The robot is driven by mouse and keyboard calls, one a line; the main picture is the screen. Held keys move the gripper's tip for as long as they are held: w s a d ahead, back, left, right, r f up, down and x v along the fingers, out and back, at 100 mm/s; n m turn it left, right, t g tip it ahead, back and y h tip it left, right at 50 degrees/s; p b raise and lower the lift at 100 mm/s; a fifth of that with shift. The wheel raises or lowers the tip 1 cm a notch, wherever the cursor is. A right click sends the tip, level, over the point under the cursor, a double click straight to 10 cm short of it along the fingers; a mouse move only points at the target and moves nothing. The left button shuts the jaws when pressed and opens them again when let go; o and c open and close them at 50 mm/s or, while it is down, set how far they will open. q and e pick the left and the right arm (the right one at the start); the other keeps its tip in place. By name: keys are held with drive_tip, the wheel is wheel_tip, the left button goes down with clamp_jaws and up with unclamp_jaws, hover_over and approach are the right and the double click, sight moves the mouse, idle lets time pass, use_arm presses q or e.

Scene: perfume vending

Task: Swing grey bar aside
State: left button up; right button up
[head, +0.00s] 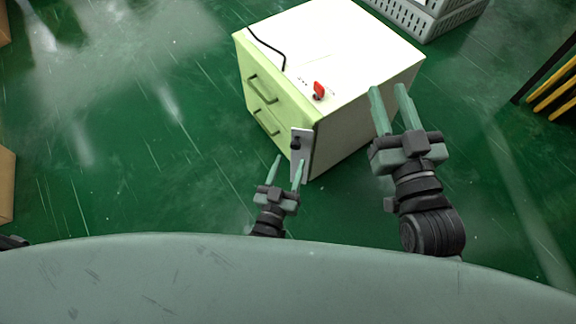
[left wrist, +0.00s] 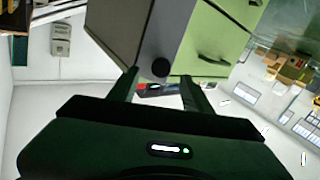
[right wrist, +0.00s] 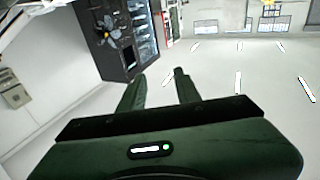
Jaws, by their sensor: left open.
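The grey bar (head: 306,141) is an upright plate at the near front corner of a white cabinet with a light green drawer front (head: 282,112). It has a dark knob on it. In the left wrist view the bar (left wrist: 190,38) and its round black knob (left wrist: 160,67) lie just ahead of the fingertips. My left gripper (head: 290,160) is open and empty, with its fingers on either side of the knob's line in the wrist view. Contact cannot be told. My right gripper (head: 389,89) is open and empty, beside the cabinet's right side; it also shows in the right wrist view (right wrist: 159,75).
A red knob (head: 319,90) and a black cable (head: 268,46) are on the cabinet top. Grey crates (head: 425,18) stand behind it. A rack with yellow bars (head: 555,92) is at the right.

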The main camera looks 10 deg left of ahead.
use_arm(q)
drive_tip(key=shift+s+a, duration=0.1)
drive_tip(key=shift+s, duration=0.45)
use_arm(e)
drive_tip(key=shift+f+g+h, duration=0.3)
drive_tip(key=shift+f, duration=0.35)
use_arm(q)
drive_tip(key=shift+c, duration=0.2)
